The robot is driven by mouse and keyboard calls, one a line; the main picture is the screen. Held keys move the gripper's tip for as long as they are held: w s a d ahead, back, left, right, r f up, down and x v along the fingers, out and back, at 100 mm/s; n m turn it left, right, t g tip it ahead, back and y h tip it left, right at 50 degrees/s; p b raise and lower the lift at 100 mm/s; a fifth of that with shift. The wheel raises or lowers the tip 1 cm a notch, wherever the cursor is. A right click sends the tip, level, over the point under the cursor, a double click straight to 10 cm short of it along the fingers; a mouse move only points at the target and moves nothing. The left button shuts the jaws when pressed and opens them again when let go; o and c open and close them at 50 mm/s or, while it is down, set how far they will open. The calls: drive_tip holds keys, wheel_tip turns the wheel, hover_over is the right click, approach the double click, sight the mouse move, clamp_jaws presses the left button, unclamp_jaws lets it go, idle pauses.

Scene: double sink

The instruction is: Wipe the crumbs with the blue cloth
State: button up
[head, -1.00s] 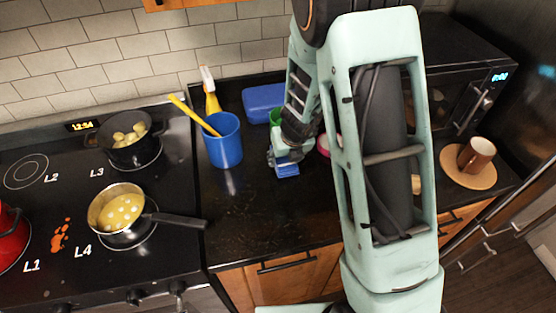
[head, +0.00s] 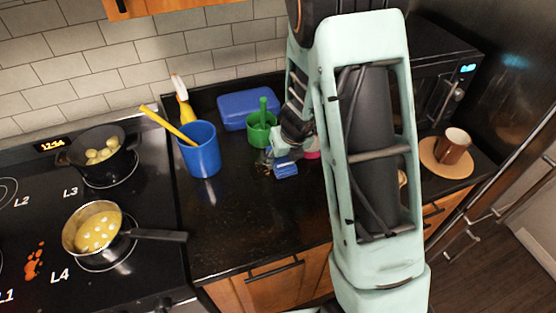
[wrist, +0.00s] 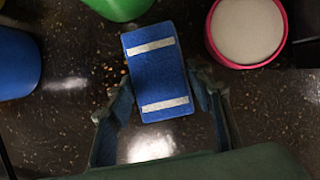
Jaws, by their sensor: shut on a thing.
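The blue cloth (wrist: 157,75) is a folded blue block with two pale stripes, held between the fingers of my gripper (wrist: 160,95) in the wrist view. It also shows in the head view (head: 286,169), just over or on the black counter (head: 225,230); I cannot tell whether it touches. My gripper (head: 283,159) is shut on it. Small pale and brown crumbs (wrist: 108,70) lie scattered on the counter left of the cloth in the wrist view. They are hard to tell from the counter's speckle. My arm hides part of the counter to the right.
A green cup (head: 261,133) and a pink-rimmed container (wrist: 247,32) stand close to the cloth. A blue cup (head: 200,152) is left, a blue box (head: 249,108) behind. The stove with pots (head: 97,229) is far left. The front counter is clear.

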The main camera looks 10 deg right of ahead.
sight(295, 162)
drive_tip(key=shift+w+d+f, duration=0.1)
drive_tip(key=shift+w+d, duration=0.05)
drive_tip(key=shift+d, duration=0.6)
drive_tip(key=shift+w+d+f, duration=0.1)
drive_tip(key=shift+d, duration=0.65)
drive_tip(key=shift+s+d+b, duration=0.15)
drive_tip(key=shift+s+b, duration=0.6)
drive_tip(key=shift+s, duration=0.2)
drive_tip(key=shift+s+a+p, duration=0.3)
drive_tip(key=shift+a+p, duration=0.05)
drive_tip(key=shift+a, duration=0.55)
drive_tip(key=shift+s+a+p, duration=0.3)
drive_tip(key=shift+a+p, duration=0.1)
drive_tip(key=shift+a, duration=1.25)
drive_tip(key=shift+s+a+p, duration=0.35)
drive_tip(key=shift+a+p, duration=0.05)
drive_tip(key=shift+a, duration=1.3)
drive_tip(key=shift+s+a+p, duration=0.3)
drive_tip(key=shift+a+p, duration=0.1)
drive_tip(key=shift+a, duration=1.25)
drive_tip(key=shift+r, duration=0.15)
